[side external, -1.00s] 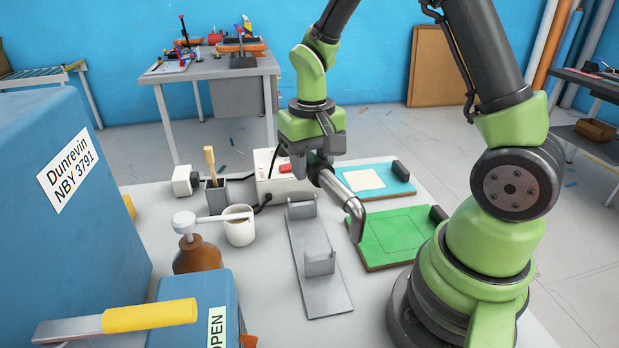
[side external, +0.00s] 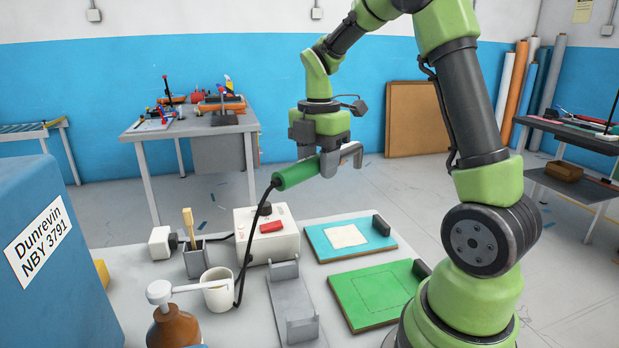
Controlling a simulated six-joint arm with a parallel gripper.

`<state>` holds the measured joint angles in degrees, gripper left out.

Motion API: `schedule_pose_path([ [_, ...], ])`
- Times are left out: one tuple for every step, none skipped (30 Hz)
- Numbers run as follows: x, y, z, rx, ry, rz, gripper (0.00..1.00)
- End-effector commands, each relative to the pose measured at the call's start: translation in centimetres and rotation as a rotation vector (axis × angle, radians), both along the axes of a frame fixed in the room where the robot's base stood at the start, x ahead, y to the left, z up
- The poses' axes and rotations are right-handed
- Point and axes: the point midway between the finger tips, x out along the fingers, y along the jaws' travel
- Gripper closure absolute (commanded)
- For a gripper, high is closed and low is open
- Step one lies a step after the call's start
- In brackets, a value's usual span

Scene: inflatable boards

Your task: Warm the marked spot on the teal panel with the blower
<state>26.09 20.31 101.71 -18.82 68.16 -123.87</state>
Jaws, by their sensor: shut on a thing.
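My gripper (side external: 330,163) is shut on the blower (side external: 296,174). The blower has a green handle to the left of the jaws and a bent grey metal nozzle to the right. It is held well above the table, and a black cable hangs from its handle end. The teal panel (side external: 318,247) lies flat below and to the right, with a pale cream patch (side external: 346,236) on it and a dark block at its right edge. The nozzle is clear of the panel. I cannot tell exactly where its mouth points.
A green panel (side external: 375,297) with a faint outline lies in front. An empty grey cradle (side external: 291,308), a white box with a red switch (side external: 268,241), a white cup (side external: 218,290), a brush holder (side external: 195,260) and a brown pump bottle (side external: 174,328) stand to the left.

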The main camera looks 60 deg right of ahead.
Motion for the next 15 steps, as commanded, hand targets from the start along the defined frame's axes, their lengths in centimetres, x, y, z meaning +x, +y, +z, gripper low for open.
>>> schedule_pose_path([
  [-0.1, -0.3, 0.3, -0.001, -0.003, 0.051, 0.85],
  [-0.1, -0.4, 0.5, 0.0, -0.003, 0.08, 0.85],
  [-0.2, -0.5, 0.6, -0.001, -0.003, 0.112, 0.85],
  [-0.2, -0.6, 0.7, -0.001, -0.003, 0.133, 0.85],
  [-0.2, -0.6, 0.8, -0.001, -0.003, 0.15, 0.85],
  [-0.3, -0.7, 0.8, 0.0, -0.002, 0.167, 0.85],
  [-0.3, -0.7, 0.8, 0.0, -0.001, 0.177, 0.85],
  [-0.3, -0.7, 0.7, 0.0, -0.001, 0.183, 0.85],
  [-0.3, -0.7, 0.5, 0.0, -0.001, 0.19, 0.85],
  [-0.3, -0.7, 0.3, 0.001, 0.0, 0.192, 0.85],
  [-0.3, -0.7, 0.1, 0.001, 0.0, 0.192, 0.85],
  [-0.3, -0.7, -0.3, 0.002, 0.001, 0.193, 0.85],
  [-0.3, -0.7, -0.7, 0.003, 0.002, 0.193, 0.85],
  [-0.3, -0.7, -1.0, 0.002, 0.002, 0.193, 0.85],
  [-0.4, -0.7, -1.6, 0.003, 0.003, 0.192, 0.85],
])
